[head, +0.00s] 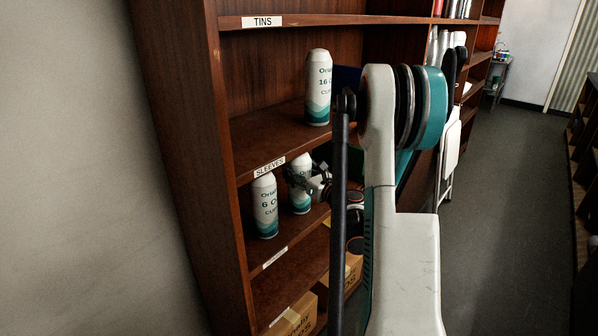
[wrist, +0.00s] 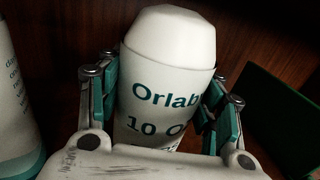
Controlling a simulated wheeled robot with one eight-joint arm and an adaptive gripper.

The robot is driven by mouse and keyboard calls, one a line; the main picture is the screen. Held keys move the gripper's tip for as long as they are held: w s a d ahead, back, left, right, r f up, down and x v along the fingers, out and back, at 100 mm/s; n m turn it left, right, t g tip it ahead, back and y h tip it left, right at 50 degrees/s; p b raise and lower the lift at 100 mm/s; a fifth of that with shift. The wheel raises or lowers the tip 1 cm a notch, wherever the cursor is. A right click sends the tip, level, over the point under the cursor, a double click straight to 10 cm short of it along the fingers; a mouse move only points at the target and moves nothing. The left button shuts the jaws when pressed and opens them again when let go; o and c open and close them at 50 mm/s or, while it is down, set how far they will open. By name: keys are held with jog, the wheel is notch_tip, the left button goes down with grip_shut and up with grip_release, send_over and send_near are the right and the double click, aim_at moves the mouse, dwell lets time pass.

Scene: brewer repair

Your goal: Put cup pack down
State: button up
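A white and teal cup pack (wrist: 165,85), printed "Orla…" and "10 O…", is upright between my gripper's fingers (wrist: 160,100); both fingers press close on its sides. In the head view this pack (head: 300,198) is on or just above the shelf below the SLEEVES label, behind a similar "6" pack. My gripper (head: 308,180) reaches in from the right; my arm hides part of it. I cannot tell if the pack's base touches the shelf (head: 284,237).
The "6" cup pack (head: 265,206) stands at the shelf's left front. A "16" cup pack (head: 318,88) stands on the shelf above. In the wrist view a neighbouring pack (wrist: 15,115) is close at left and a dark green item (wrist: 275,118) at right. Cardboard boxes (head: 296,316) sit below.

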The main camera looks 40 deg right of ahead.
jog(key=o, duration=0.4)
jog(key=shift+r, duration=0.1)
jog(key=shift+s, duration=0.3)
jog(key=shift+s+a+p, duration=0.2)
jog(key=shift+s+a, duration=0.1)
jog(key=shift+s, duration=1.6)
jog(key=shift+s+a+p, duration=0.2)
jog(key=shift+s+a, duration=0.1)
jog(key=shift+s, duration=1.55)
jog(key=shift+s+a+p, duration=0.2)
jog(key=shift+s+a, duration=0.1)
jog(key=shift+s, duration=1.6)
